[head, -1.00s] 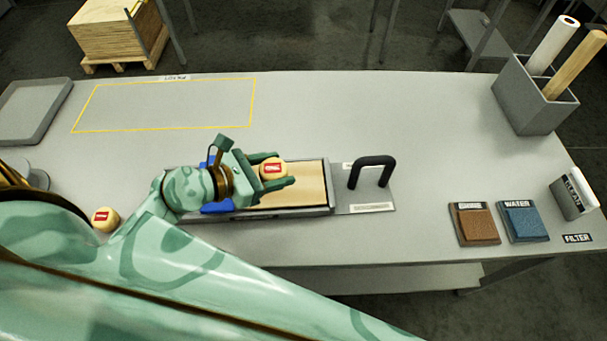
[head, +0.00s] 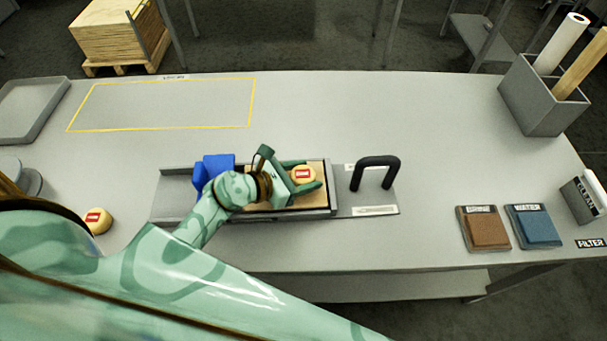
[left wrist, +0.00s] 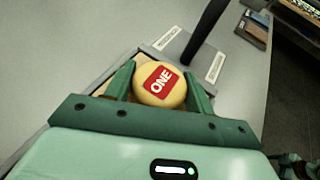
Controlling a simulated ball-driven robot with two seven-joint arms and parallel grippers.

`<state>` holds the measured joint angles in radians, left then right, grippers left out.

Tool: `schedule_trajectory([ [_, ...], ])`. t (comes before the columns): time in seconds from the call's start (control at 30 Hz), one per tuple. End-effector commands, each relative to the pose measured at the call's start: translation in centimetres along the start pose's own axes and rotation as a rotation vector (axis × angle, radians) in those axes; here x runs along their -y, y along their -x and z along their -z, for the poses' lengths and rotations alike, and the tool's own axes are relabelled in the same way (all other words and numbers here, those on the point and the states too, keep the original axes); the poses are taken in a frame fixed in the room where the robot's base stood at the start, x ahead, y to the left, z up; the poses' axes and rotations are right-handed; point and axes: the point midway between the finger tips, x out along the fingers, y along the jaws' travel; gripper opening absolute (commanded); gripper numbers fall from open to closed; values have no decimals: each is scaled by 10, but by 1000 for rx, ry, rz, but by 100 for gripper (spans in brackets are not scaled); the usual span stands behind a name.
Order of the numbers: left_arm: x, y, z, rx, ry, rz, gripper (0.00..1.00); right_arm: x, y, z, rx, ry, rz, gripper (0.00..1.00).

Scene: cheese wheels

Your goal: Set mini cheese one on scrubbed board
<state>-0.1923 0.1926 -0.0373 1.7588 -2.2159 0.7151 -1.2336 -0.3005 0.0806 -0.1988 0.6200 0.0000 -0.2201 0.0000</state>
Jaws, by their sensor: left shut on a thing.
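Mini cheese one is a small round yellow cheese (head: 303,174) with a red label. In the left wrist view the cheese (left wrist: 160,84) shows the word "ONE" and sits between both fingers. My left gripper (head: 306,182) is shut on it, over the right part of the wooden board (head: 285,203). The board lies in a grey tray-like frame. I cannot tell whether the cheese touches the board. My right gripper is not seen in the head view.
A blue block (head: 213,168) is at the board's left end. A black handle (head: 376,170) stands to the right. Another red-labelled cheese (head: 97,220) lies at left. Brown (head: 484,229) and blue (head: 533,226) pads are at right. A yellow-outlined area (head: 165,105) is empty.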

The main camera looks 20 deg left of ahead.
Motion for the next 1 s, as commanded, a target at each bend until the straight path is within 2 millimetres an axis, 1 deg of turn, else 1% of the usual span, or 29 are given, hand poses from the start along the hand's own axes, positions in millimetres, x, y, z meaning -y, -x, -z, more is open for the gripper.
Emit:
schedule_trajectory([
  [0.1,0,-1,3,0,0,1,29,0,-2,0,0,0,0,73],
  [0.13,0,-1,3,-1,0,1,57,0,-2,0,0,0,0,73],
  [0.17,0,-1,3,0,0,1,65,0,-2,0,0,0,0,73],
  [0.2,0,-1,2,0,0,1,76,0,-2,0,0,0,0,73],
  [0.47,0,-1,2,0,0,0,76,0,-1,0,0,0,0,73],
  [0.57,0,3,-1,-1,0,-1,76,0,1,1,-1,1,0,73],
  [0.67,0,18,1,-4,-2,-1,76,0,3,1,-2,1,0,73],
  [0.9,1,75,1,-5,-2,2,76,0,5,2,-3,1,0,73],
  [1.0,1,95,1,-4,-1,1,76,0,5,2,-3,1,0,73],
])
